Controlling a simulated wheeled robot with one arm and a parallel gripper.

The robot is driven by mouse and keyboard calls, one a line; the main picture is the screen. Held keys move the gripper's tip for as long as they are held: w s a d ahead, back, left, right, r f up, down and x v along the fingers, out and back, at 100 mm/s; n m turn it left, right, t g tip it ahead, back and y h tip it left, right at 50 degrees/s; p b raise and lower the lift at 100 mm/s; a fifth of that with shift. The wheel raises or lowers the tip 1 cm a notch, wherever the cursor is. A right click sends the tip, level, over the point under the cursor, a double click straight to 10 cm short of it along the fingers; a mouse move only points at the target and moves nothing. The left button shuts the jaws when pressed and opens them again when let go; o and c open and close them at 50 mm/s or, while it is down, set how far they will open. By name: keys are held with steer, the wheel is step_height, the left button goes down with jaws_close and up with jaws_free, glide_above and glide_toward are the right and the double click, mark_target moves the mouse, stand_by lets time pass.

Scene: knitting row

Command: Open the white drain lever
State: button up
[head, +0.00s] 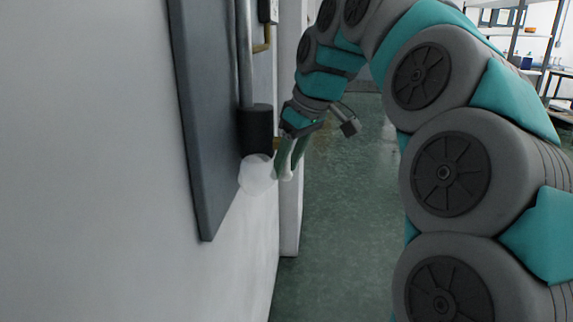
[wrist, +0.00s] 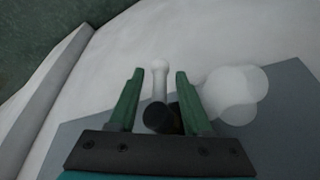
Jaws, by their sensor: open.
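The white drain lever (wrist: 160,86) is a slim white bar with a rounded end. In the wrist view it lies between the two green fingers of my gripper (wrist: 160,72), with a visible gap on each side. Its lower end meets a dark round part (wrist: 160,118). In the head view my gripper (head: 287,172) is beside the wall, and a small white tip shows at the fingers. My gripper is open and holds nothing. In the head view the fingers hide most of the lever.
A white rounded bowl-like part (wrist: 240,92) sits right of the fingers; it also shows in the head view (head: 257,175) below a dark cylinder (head: 257,130) on a pipe. A grey panel (head: 205,130) stands out from the white wall. The green floor (head: 345,240) to the right is clear.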

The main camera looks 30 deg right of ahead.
steer(key=v, duration=0.7)
steer(key=shift+r, duration=0.2)
steer(key=shift+s, duration=0.1)
stand_by(0.3)
